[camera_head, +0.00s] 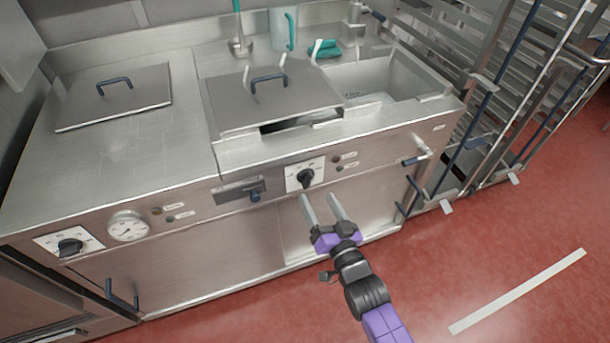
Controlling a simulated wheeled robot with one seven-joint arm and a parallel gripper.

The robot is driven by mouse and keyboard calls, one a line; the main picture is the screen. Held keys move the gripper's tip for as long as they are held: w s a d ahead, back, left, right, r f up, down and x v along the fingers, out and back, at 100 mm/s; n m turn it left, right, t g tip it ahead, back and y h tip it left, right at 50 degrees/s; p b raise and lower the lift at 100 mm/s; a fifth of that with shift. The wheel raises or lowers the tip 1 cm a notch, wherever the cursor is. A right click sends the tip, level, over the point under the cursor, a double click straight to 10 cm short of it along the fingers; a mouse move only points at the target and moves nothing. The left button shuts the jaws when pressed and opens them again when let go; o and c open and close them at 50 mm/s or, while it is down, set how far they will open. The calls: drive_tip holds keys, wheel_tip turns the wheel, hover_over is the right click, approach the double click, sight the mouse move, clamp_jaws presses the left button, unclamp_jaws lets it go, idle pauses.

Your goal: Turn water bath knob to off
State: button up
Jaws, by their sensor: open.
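A black rotary knob (306,178) on a white square plate sits on the steel front panel, right of centre. Another black knob (70,247) on a white plate sits at the far left of the panel. The labels are too small to read, so I cannot tell which one is the water bath knob or its setting. My gripper (321,202) is open and empty, with its two grey fingers pointing up toward the panel. The fingertips are just below and slightly right of the right knob. I cannot tell whether they touch anything.
A lid (270,95) partly covers the open basin (400,85). A valve lever (415,158) sticks out at right, before a steel rack (490,90).

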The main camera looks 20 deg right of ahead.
sight(310, 184)
drive_tip(key=shift+w+b, duration=0.65)
drive_tip(key=shift+w, duration=1.8)
drive_tip(key=shift+w, duration=0.25)
drive_tip(key=shift+c, duration=0.5)
clamp_jaws()
